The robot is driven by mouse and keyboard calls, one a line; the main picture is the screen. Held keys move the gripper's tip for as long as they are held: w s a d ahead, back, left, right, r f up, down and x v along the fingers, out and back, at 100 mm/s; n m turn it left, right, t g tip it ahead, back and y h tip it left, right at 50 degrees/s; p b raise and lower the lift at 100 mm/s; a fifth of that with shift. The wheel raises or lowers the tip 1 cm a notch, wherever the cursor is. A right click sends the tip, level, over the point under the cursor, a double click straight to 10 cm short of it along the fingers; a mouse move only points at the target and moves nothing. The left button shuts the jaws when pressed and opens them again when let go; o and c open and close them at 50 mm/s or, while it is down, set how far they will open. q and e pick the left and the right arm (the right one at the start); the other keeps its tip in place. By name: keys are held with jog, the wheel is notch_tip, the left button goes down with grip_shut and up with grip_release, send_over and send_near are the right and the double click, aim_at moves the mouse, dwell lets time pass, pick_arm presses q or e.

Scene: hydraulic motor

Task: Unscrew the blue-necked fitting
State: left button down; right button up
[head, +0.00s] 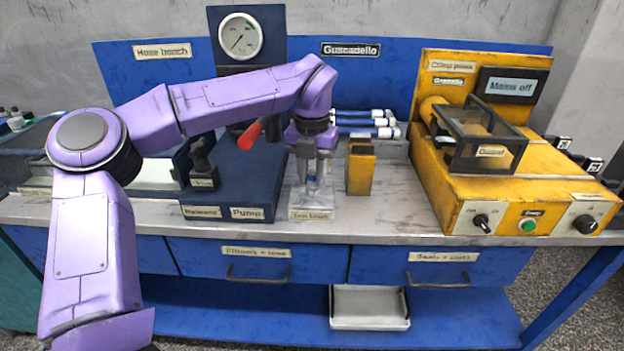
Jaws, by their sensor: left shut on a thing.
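My left gripper (312,172) comes down from above over the small metal block (312,203) at the bench's front edge. It is shut on the blue-necked fitting (313,177), which stands upright at the block. Only a little of the fitting shows between the fingers; its top is hidden by the gripper, and I cannot tell how deep it sits in the block. My right gripper is not in view.
A yellow open box (361,172) stands just right of the block. A dark blue pump unit (235,190) with a red-ended handle (249,135) is on the left. Blue hoses (365,122) lie behind. A yellow crimping press (470,180) fills the right.

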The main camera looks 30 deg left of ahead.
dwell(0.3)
pick_arm(q)
jog(key=shift+f+n+b, duration=0.15)
jog(key=shift+n+b, duration=0.15)
jog(key=shift+n, duration=0.2)
jog(key=n+b, duration=0.2)
jog(key=n, duration=0.1)
jog(key=shift+n, duration=0.4)
jog(key=shift+n+b, duration=0.3)
jog(key=shift+b, duration=0.15)
jog(key=shift+r+n, duration=0.25)
jog(key=shift+n, duration=0.05)
